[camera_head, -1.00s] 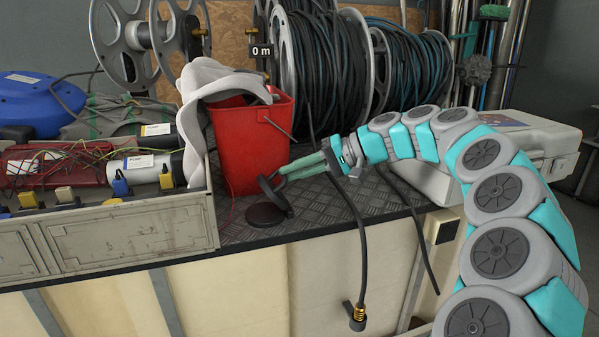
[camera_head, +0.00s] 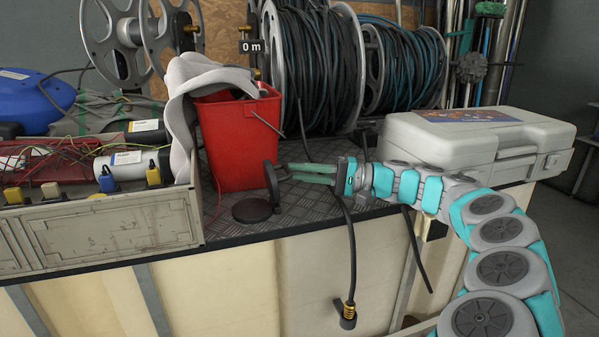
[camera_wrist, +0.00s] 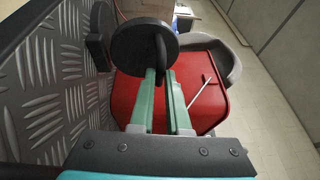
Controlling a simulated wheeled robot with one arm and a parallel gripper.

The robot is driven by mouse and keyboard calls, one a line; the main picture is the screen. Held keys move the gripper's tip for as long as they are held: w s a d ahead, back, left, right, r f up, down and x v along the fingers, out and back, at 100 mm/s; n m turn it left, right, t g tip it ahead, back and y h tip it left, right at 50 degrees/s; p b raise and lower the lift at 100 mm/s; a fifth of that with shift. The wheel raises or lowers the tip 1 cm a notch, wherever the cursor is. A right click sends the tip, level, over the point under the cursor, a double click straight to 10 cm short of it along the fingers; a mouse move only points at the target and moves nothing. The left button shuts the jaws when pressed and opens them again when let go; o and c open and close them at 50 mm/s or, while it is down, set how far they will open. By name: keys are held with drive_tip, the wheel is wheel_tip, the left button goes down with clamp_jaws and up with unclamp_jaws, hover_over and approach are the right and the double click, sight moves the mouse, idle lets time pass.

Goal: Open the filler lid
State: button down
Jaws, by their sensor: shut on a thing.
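The filler lid (camera_head: 271,184) is a black round disc standing close to upright at the right of the low black round filler (camera_head: 252,210) on the tread-plate top. My gripper (camera_head: 287,172) reaches in from the right with its green fingers level and shut on the lid. In the wrist view the lid (camera_wrist: 132,46) faces me, and its raised tab sits between the tips of my gripper (camera_wrist: 160,72). The dark filler (camera_wrist: 101,35) shows beside the lid there, partly hidden by it.
A red bucket (camera_head: 238,144) with a grey-white cloth stands just behind the lid. A crate (camera_head: 110,229) of pumps and wires is at left. Hose reels (camera_head: 318,70) stand behind and a grey case (camera_head: 470,142) is at right. A black hose (camera_head: 352,250) hangs over the front edge.

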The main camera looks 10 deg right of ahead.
idle(0.3)
drive_tip(key=c, duration=0.9)
unclamp_jaws()
drive_tip(key=s+r, duration=0.1)
drive_tip(key=s, duration=0.4)
drive_tip(key=s+d+r+b, duration=0.1)
drive_tip(key=s+r, duration=0.1)
drive_tip(key=s, duration=0.3)
drive_tip(key=s+r+b, duration=0.1)
drive_tip(key=s+r, duration=0.1)
drive_tip(key=s, duration=0.3)
drive_tip(key=shift+s+d, duration=0.35)
drive_tip(key=shift+s, duration=0.05)
